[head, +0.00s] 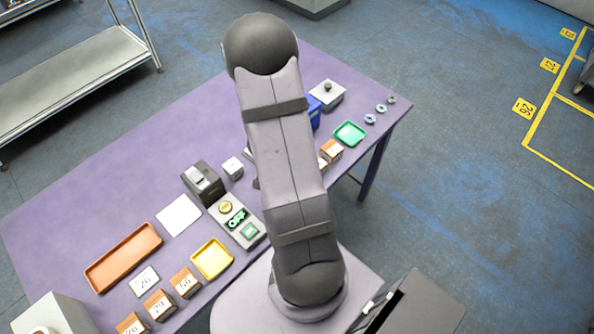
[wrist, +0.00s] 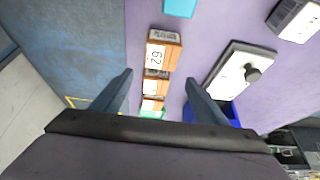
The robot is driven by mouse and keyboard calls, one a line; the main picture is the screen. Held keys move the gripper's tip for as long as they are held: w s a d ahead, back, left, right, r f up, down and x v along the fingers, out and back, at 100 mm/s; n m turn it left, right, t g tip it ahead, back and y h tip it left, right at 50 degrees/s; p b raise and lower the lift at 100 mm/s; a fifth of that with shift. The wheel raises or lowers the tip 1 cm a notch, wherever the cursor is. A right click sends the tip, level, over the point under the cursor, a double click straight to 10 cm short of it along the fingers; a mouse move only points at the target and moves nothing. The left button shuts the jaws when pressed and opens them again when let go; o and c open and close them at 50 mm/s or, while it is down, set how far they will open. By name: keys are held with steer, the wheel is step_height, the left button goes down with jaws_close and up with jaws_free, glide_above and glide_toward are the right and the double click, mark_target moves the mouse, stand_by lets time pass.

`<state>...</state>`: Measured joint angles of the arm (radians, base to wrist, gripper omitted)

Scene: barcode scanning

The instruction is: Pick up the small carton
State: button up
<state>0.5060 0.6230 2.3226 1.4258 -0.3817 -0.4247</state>
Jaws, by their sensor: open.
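Several brown cartons with white labels are in view, and I cannot tell which one is the small carton. In the wrist view, a brown carton (wrist: 163,50) labelled 62 lies just beyond my fingertips, with more cartons (wrist: 154,86) lined up below it in the picture. My gripper (wrist: 159,77) is open, its two dark fingers apart on either side of this row, with nothing held. In the head view, a carton (head: 332,149) shows to the right of my arm, partly hidden by it. My gripper is hidden behind my arm there.
The purple table (head: 130,225) also carries an orange tray (head: 124,257), a yellow tray (head: 212,258), a green tray (head: 350,133) and a control panel (head: 236,222). Cartons (head: 185,282) stand at the front left.

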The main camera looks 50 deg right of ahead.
steer(key=shift+s+a+r+y+p, duration=0.15)
steer(key=shift+a+p, duration=0.1)
steer(key=shift+a, duration=0.25)
steer(key=shift+s+a+r+y+p, duration=0.1)
steer(key=shift+s+a+y+p, duration=0.1)
steer(key=shift+a, duration=0.3)
steer(key=shift+a+f, duration=0.15)
steer(key=shift+f, duration=0.1)
steer(key=shift+w+b+x, duration=0.1)
steer(key=shift+b+x, duration=0.5)
steer(key=shift+x, duration=1.2)
steer(key=shift+w+b+x, duration=0.15)
steer(key=shift+b+x, duration=0.4)
steer(key=shift+x, duration=1.25)
steer(key=shift+a, duration=0.15)
steer(key=shift+c, duration=0.7)
steer(key=c, duration=1.1)
steer(key=shift+r, duration=0.2)
